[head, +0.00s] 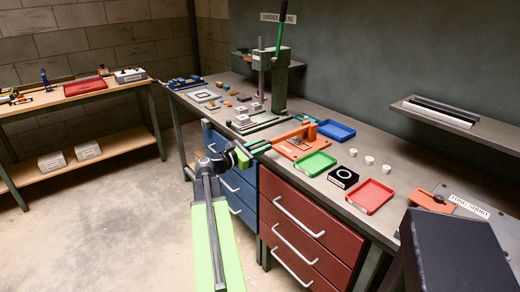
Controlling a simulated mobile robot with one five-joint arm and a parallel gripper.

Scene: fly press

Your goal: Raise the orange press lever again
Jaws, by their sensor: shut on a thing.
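The orange press (296,147) stands on the bench near its front edge. Its orange lever (289,134) reaches left from the post toward my gripper and lies low, almost level, sloping slightly down toward its free end. My gripper (262,147) is at that free end, over the front edge of the bench, with its green fingers shut on the lever. The fingers hide the very tip of the lever.
A tall green press (279,85) with an upright green handle stands behind. A blue tray (336,130), a green tray (313,163), a red tray (370,196) and a black block (343,178) lie to the right. Drawers (305,225) stand below.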

